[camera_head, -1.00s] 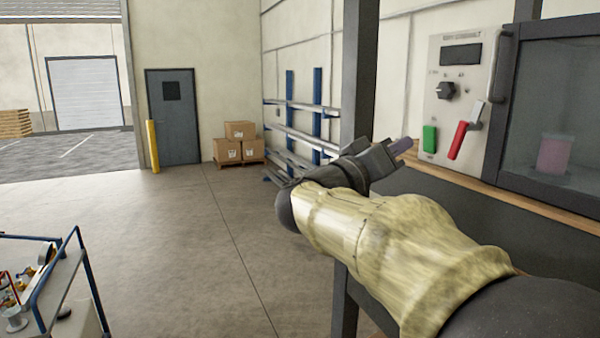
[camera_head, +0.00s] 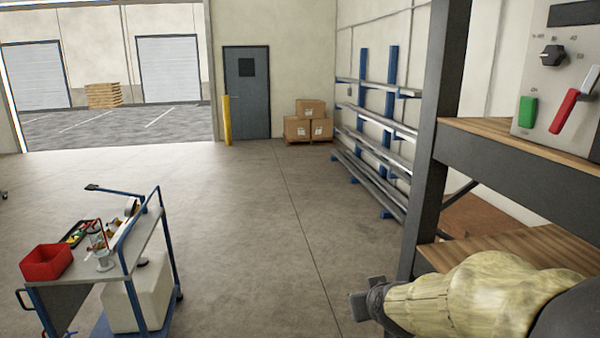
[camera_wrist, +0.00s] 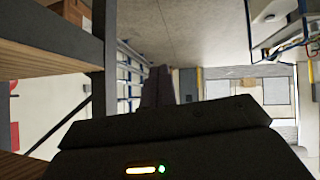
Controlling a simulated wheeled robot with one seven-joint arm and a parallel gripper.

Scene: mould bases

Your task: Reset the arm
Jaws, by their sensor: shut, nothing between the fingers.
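My arm, in a yellowish sleeve, reaches in from the lower right of the head view. My gripper (camera_head: 362,304) is at the end of it, shut and empty, in front of the shelf rack's dark post. In the wrist view the dark fingers of my gripper (camera_wrist: 158,88) are together and point out over the floor. Nothing is held.
A dark-framed rack with wooden shelves (camera_head: 520,245) stands close on the right. It carries a control panel (camera_head: 585,70) with a green button and a red lever. A blue-railed cart (camera_head: 150,235) with a red bin (camera_head: 46,262) stands at left. Open floor (camera_head: 250,220) lies between.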

